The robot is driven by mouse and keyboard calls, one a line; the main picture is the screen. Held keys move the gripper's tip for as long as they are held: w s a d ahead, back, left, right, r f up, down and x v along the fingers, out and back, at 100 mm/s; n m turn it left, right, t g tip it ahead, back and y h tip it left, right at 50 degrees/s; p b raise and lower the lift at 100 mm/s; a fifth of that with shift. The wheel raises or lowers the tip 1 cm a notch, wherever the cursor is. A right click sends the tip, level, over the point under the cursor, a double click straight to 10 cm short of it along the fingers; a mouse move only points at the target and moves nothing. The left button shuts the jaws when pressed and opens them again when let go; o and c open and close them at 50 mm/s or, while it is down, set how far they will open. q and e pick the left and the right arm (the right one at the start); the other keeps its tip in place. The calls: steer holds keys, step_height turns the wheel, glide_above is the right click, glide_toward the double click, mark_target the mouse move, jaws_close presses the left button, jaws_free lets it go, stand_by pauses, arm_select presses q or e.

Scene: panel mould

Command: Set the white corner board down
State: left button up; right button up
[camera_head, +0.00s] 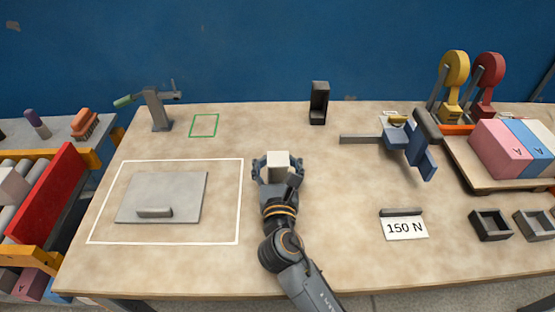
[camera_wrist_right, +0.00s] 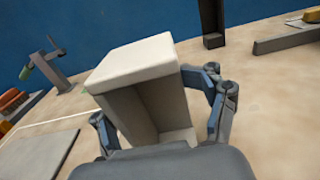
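The white corner board (camera_head: 278,159) is a pale angled piece near the middle of the table. In the right wrist view the corner board (camera_wrist_right: 140,62) shows a flat top and a hollow, shaded side facing me. My right gripper (camera_head: 278,172) has a finger on each side of it and is shut on it; the fingers also show in the wrist view (camera_wrist_right: 155,105). The board's lower end is partly hidden, and I cannot tell whether it touches the table. My left gripper is not in view.
Left of the gripper, a grey plate (camera_head: 180,190) with a handle lies inside a white outline (camera_head: 241,205). A green outline (camera_head: 204,125) is behind it, near a clamp (camera_head: 155,108). A black bracket (camera_head: 319,104) stands at the back; a blue tool (camera_head: 408,145) and a "150 N" card (camera_head: 404,228) are right.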

steer(key=shift+r, duration=0.1)
steer(key=shift+s, duration=0.2)
steer(key=s+p, duration=0.1)
steer(key=s, duration=1)
steer(key=shift+s, duration=0.35)
